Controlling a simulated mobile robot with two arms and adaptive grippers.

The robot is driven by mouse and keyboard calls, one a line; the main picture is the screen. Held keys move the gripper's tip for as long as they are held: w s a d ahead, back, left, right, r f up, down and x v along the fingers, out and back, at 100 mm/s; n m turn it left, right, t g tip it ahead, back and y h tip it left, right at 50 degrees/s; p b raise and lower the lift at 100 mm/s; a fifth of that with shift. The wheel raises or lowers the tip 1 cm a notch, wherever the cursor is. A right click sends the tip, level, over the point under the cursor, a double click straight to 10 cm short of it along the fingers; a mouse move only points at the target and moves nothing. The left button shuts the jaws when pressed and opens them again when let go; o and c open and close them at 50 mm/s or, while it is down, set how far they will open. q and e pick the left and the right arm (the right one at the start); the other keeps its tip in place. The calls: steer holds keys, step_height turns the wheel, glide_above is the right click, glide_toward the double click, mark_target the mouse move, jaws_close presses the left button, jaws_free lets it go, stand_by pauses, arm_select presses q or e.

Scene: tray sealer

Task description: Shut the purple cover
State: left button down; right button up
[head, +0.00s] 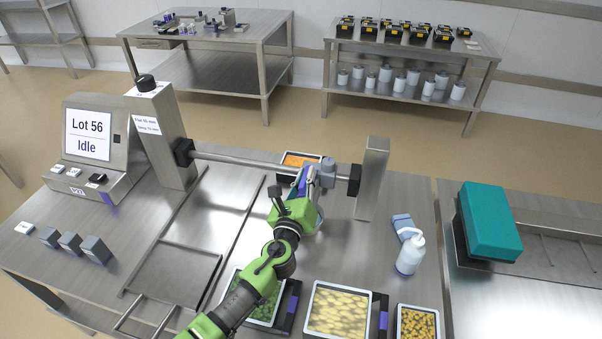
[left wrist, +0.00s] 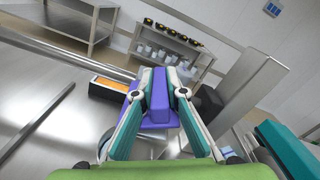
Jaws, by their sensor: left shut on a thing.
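The purple cover (left wrist: 158,88) shows in the left wrist view as a purple block between the fingers of my left gripper (left wrist: 158,85). The fingers are shut on it, one on each side. More purple shows lower down behind the fingers. In the head view my left gripper (head: 308,178) is at the horizontal bar of the sealer, and a narrow strip of the purple cover (head: 302,182) shows beside it. The gripper hides most of the cover there, and I cannot tell its exact angle. My right gripper is not in view.
A tray of orange food (head: 300,159) lies behind the bar. Filled trays, one with yellow food (head: 338,311), stand at the front. A screen (head: 88,134) reads "Lot 56 Idle".

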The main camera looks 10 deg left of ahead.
arm_select(q)
steer(key=m, duration=0.1)
steer(key=d+f+m, duration=0.1)
steer(key=m, duration=0.1)
steer(key=shift+d, duration=0.1)
steer(key=shift+d+f+m+p, duration=0.15)
steer(key=shift+f+m+p, duration=0.1)
steer(key=shift+m, duration=0.4)
steer(key=shift+d+f+m+p, duration=0.15)
steer(key=shift+f+m+p, duration=0.1)
steer(key=shift+m, duration=0.4)
steer(key=c, duration=2)
jaws_free()
steer(key=shift+c, duration=0.2)
steer(key=s, duration=1.2)
steer(key=shift+a, duration=0.2)
